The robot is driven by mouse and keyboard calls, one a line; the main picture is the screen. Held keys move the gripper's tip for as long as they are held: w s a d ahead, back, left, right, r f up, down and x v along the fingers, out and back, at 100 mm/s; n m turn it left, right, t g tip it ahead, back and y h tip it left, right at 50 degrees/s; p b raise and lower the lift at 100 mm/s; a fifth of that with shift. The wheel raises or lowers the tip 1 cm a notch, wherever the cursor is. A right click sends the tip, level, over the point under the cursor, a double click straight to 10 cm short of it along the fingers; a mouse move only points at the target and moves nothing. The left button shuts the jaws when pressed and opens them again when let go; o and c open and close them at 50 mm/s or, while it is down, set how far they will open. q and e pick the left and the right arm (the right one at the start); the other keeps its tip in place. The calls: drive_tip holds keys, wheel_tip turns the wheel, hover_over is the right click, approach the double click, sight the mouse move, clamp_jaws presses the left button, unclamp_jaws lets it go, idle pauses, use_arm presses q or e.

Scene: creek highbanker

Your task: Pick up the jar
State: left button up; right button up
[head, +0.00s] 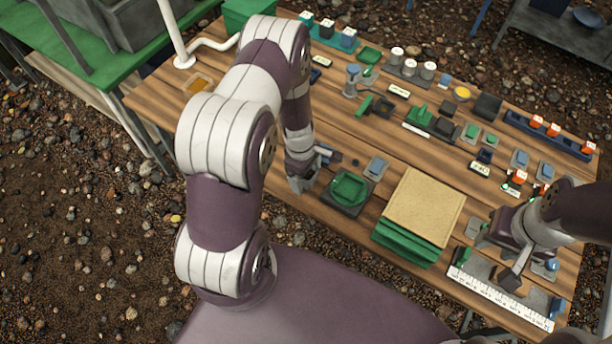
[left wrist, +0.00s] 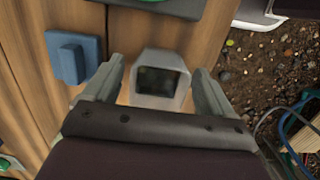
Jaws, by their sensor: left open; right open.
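A pale, squarish, open-topped thing with a dark inside (left wrist: 160,80) sits between the fingers of my left gripper in the left wrist view; I cannot tell for sure whether it is the jar. In the head view my left gripper (head: 303,180) is low at the table's front edge, left of a green dish, and hides what lies beneath it. The left fingers are spread, with gaps beside the pale thing. A clear, jar-like vessel (head: 352,82) stands farther back on the table. My right gripper (head: 515,262) is open over the front right, near a white ruler.
The green dish (head: 349,187) on a dark base is right of my left gripper. A blue block (left wrist: 75,57) lies left of the fingers in the wrist view. A tan board (head: 422,208) on green layers, several white-topped cups (head: 409,67) and a ruler (head: 500,297) crowd the table.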

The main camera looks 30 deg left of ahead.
use_arm(q)
drive_tip(key=shift+w+d+f, duration=0.1)
drive_tip(key=shift+w+f, duration=0.05)
drive_tip(key=shift+f, duration=0.4)
drive_tip(key=shift+r, duration=0.1)
drive_tip(key=c, duration=1.1)
